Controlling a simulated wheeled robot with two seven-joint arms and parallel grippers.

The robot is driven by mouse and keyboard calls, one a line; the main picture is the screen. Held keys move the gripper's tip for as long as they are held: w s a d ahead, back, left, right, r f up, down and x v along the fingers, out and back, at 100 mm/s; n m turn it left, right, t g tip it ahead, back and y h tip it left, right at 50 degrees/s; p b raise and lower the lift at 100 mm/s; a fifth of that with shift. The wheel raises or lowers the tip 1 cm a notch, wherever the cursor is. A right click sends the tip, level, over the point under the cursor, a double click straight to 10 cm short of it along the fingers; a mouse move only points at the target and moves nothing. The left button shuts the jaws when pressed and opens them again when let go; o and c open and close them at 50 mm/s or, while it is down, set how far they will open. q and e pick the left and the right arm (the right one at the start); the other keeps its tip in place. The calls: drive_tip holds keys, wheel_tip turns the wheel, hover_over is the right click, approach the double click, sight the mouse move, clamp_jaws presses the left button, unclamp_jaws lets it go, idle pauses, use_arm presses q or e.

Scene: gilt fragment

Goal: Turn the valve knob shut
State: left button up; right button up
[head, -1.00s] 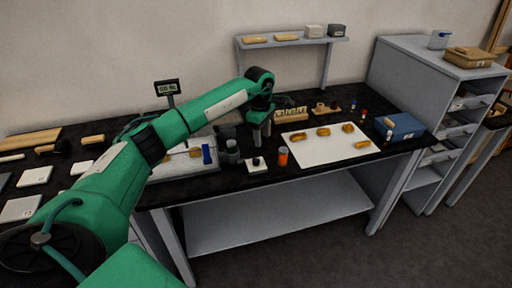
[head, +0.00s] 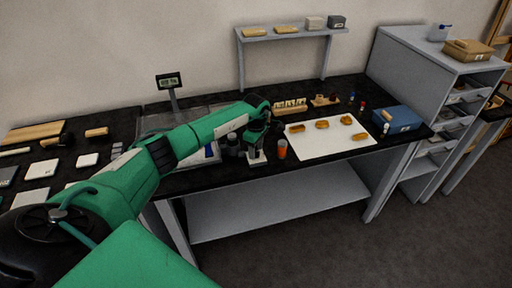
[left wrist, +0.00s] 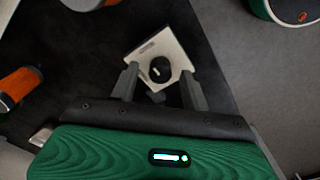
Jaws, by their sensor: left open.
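The valve knob is a round black knob (left wrist: 160,69) with a pale mark, on a square white plate (left wrist: 147,48) in the left wrist view. In the head view the white plate (head: 257,160) lies near the table's front edge, and the knob is mostly hidden by my gripper. My left gripper (head: 260,147) points down just above the plate. In the left wrist view its open fingers (left wrist: 159,72) appear on either side of the knob. I cannot tell whether they touch it. My right gripper is not in view.
An orange bottle (head: 282,149) stands close on the right of the plate. A white sheet (head: 315,149) with several golden pieces lies further right. A blue box (head: 397,119) is at the table's right end.

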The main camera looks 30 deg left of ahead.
use_arm(q)
drive_tip(key=shift+f, duration=0.2)
drive_tip(key=c, duration=1)
